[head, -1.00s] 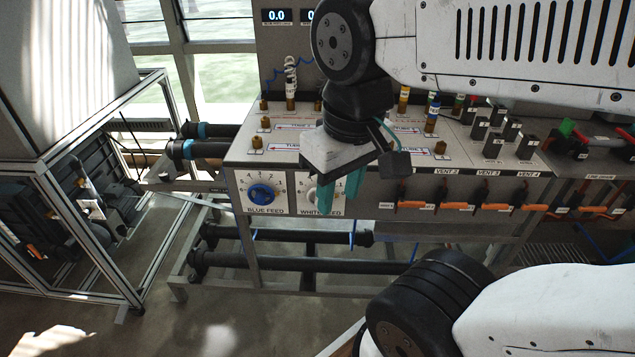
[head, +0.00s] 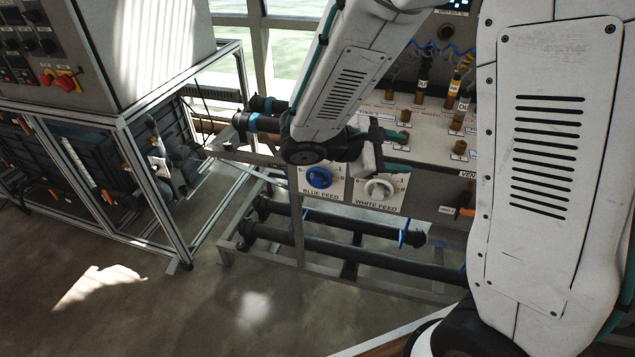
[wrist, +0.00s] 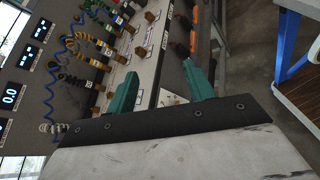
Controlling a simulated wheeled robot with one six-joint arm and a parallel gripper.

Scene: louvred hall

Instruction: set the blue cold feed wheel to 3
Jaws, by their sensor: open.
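The blue feed wheel (head: 319,177) is a round blue handwheel on a white dial plate marked BLUE FEED, on the bench front. Its dial setting is too small to read. My gripper (head: 404,152) is up and right of the wheel in the head view, its teal fingers apart and pointing right, with nothing between them. It does not touch the wheel. In the wrist view my open gripper (wrist: 160,68) faces along the bench; I cannot make out the blue wheel there.
The white feed wheel (head: 379,189) is right of the blue one, just below my gripper. Black pipes (head: 350,250) run low under the bench. A framed machine (head: 120,150) stands at left. Open floor (head: 220,300) lies in front. A display (wrist: 12,97) reads 0.0.

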